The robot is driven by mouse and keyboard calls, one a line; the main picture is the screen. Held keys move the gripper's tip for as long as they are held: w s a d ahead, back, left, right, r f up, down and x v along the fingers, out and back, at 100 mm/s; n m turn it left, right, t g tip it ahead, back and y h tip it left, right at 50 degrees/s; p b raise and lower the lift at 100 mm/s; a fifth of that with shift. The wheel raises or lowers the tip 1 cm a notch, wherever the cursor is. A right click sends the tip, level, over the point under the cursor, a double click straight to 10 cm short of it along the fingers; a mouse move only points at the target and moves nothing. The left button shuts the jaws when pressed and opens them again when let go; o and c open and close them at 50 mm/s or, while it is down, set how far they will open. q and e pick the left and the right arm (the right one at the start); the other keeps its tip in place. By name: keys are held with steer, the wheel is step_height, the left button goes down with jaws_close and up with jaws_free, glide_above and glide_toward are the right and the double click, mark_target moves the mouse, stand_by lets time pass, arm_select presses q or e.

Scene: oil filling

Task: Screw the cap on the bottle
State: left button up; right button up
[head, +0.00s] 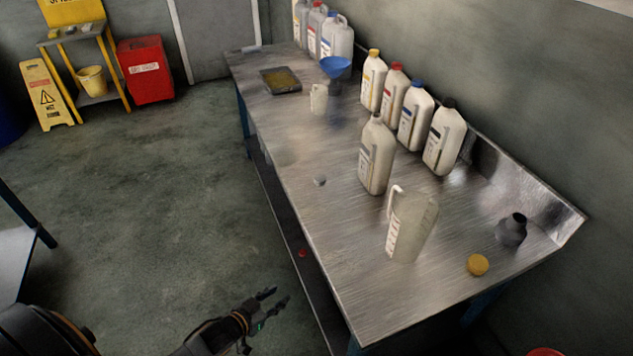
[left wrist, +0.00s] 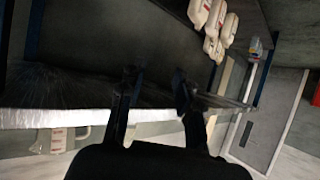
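A white bottle (head: 376,160) with a dark neck or top stands upright near the middle of the steel table; I cannot tell whether its mouth is open or capped. A yellow cap (head: 478,265) lies at the table's near right end, and a small grey cap-like piece (head: 320,180) lies left of the bottle. My left gripper (head: 277,299) is open and empty, left of the table's near edge and apart from all of these. Its two spread fingers also show in the left wrist view (left wrist: 157,88), with nothing between them. My right gripper is out of view.
A clear measuring jug (head: 410,228) stands in front of the bottle. A dark funnel-like piece (head: 512,230) is at the right. Several capped bottles (head: 415,122) line the wall, with a blue funnel (head: 335,66) behind. The steel table's (head: 345,262) front left is bare.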

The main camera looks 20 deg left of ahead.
arm_select(q)
steer(key=s+f+g+y, duration=0.2)
steer(key=s+f+g, duration=0.4)
steer(key=s+f, duration=1.2)
steer(key=s+d+f+g, duration=0.2)
steer(key=s+f, duration=0.2)
steer(key=s, duration=0.5)
steer(key=s+d+f+g, duration=0.3)
steer(key=s+f, duration=0.1)
steer(key=s, duration=0.4)
steer(key=shift+s+d+y, duration=0.25)
steer(key=shift+s+y, duration=0.05)
steer(key=shift+s, duration=0.05)
steer(key=shift+o, duration=0.4)
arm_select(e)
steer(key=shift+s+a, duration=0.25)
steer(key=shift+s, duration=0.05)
